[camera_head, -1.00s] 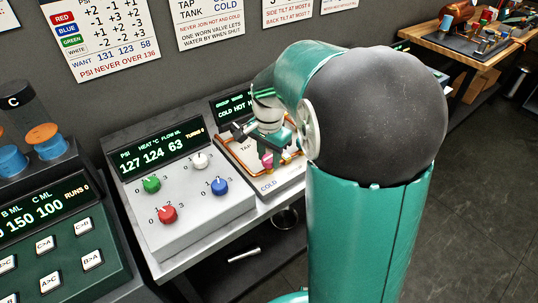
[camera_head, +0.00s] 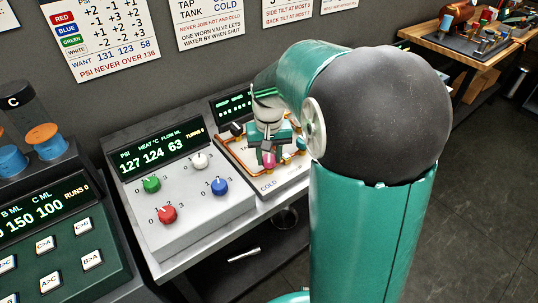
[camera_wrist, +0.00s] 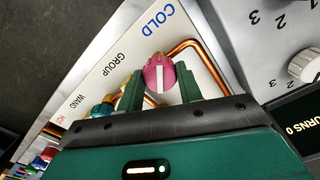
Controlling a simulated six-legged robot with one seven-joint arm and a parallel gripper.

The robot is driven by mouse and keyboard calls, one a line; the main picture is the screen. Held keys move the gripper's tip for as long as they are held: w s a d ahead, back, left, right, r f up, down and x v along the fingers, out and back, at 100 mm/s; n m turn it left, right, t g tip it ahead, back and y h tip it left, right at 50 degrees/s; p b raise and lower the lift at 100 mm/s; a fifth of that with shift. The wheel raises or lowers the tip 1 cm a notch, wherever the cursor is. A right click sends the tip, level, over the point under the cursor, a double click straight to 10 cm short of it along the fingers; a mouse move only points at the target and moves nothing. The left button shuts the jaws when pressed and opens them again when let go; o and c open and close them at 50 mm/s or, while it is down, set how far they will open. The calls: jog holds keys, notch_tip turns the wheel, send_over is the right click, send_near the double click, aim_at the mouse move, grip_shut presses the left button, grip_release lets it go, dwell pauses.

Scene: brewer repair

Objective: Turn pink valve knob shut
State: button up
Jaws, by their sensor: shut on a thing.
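The pink valve knob (camera_wrist: 158,72) stands on a white panel near the words COLD and GROUP, with a white line running lengthwise between my fingers. It also shows in the head view (camera_head: 268,160), below my gripper. My gripper (camera_wrist: 160,90) is shut on the knob, one green finger on each side. In the head view my gripper (camera_head: 268,148) is above the valve panel (camera_head: 290,180), and my arm covers part of the panel's right side.
Copper pipes (camera_wrist: 190,45) run beside the knob. A teal knob (camera_wrist: 103,109) and other small knobs stand along the panel. A grey console (camera_head: 185,190) with red, green, blue and white knobs is left of it. A green console (camera_head: 60,240) stands at far left.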

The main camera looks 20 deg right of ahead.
aim_at(269, 158)
jog(key=n, duration=0.3)
jog(key=shift+n, duration=2.3)
jog(key=o, duration=1)
notch_tip(269, 158, up, 14)
jog(key=shift+f, duration=0.1)
